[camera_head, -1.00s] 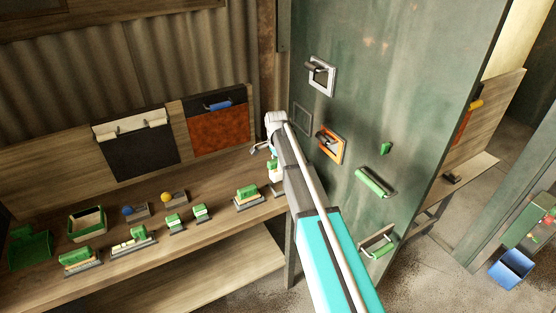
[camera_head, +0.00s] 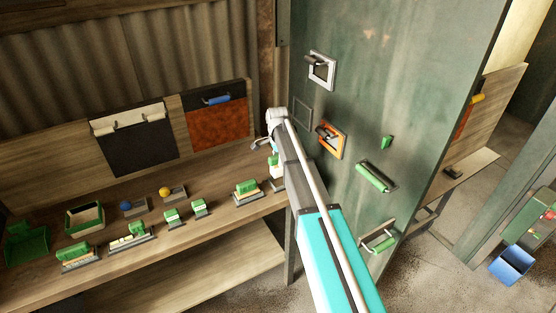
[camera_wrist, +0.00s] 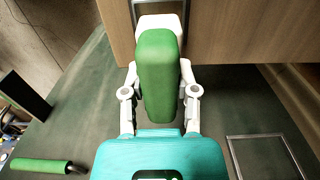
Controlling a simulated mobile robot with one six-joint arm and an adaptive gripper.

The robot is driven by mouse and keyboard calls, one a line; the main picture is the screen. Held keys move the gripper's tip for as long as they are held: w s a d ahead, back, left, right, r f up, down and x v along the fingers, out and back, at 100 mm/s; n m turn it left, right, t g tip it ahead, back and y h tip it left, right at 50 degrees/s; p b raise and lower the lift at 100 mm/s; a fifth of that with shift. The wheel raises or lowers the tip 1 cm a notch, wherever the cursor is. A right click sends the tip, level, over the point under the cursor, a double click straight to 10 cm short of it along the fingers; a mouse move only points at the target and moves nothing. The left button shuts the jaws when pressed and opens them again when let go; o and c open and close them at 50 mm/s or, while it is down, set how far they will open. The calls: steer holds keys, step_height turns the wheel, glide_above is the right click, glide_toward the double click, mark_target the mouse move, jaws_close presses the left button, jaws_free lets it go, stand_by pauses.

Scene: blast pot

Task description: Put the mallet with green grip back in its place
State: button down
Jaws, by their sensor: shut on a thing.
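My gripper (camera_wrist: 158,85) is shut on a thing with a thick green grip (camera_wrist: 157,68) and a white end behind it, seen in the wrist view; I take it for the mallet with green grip. A grey frame-like part (camera_wrist: 136,12) shows just beyond the white end, beside the wooden bench edge; I cannot tell whether they touch. In the head view, my gripper (camera_head: 268,146) is over the right end of the wooden bench, close to the green panel. There the held thing is mostly hidden by my arm.
The wooden bench (camera_head: 150,262) bears several green-topped blocks, a green tray (camera_head: 84,217) and holders with blue and yellow balls. The green panel (camera_head: 420,90) on the right carries a grey frame (camera_head: 321,70), an orange frame (camera_head: 331,140) and green handles (camera_head: 372,177). A blue bin (camera_head: 511,265) stands at right.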

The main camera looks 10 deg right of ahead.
mark_target(278, 169)
steer(key=shift+f+b, duration=1)
steer(key=shift+f, duration=0.3)
steer(key=shift+f+b, duration=1.5)
stand_by(1.3)
steer(key=shift+c, duration=1.5)
jaws_free()
steer(key=shift+r, duration=0.15)
